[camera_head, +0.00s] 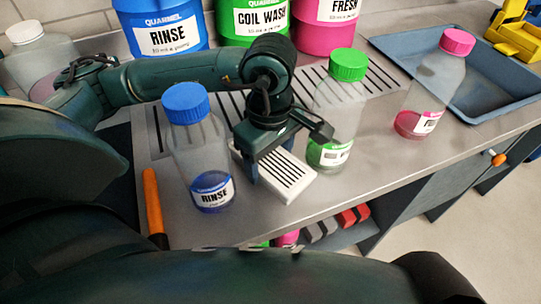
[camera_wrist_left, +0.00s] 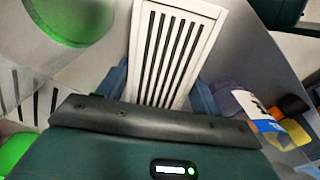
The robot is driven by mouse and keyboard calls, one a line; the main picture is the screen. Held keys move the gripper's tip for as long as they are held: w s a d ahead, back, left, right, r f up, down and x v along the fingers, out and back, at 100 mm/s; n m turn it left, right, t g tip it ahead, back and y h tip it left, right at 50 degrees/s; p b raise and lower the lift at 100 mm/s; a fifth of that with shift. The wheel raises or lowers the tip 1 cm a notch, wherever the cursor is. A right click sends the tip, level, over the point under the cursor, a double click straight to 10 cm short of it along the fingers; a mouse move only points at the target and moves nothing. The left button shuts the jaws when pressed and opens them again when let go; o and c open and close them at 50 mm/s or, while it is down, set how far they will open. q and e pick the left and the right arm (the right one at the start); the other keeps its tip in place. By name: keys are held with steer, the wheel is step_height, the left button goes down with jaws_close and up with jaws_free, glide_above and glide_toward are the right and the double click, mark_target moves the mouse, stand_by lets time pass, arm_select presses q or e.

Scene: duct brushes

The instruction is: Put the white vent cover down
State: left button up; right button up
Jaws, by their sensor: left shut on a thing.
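The white vent cover (camera_head: 291,178) is a flat white slab with dark slots, in the middle of the head view, at the grey worktop. It fills the upper middle of the left wrist view (camera_wrist_left: 170,50). My left gripper (camera_head: 262,172) is shut on the vent cover, with a finger on each long side of it in the wrist view (camera_wrist_left: 160,88). The head view does not clearly show whether the cover touches the worktop. Part of the cover is hidden by my gripper. My right gripper is not in view.
A blue-capped RINSE bottle (camera_head: 197,150) stands just left of the cover, and a green-capped bottle (camera_head: 337,112) just right. A pink-capped bottle (camera_head: 432,85) stands farther right, by a blue-grey tray (camera_head: 495,83). Large tubs (camera_head: 163,28) line the back. Bare worktop (camera_head: 372,160) lies front right.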

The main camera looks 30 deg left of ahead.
arm_select(q)
steer(key=shift+f, duration=0.1)
steer(key=o, duration=0.6)
steer(key=shift+b, duration=0.3)
steer(key=shift+c, duration=0.2)
steer(key=o, duration=0.4)
steer(key=shift+o, duration=0.2)
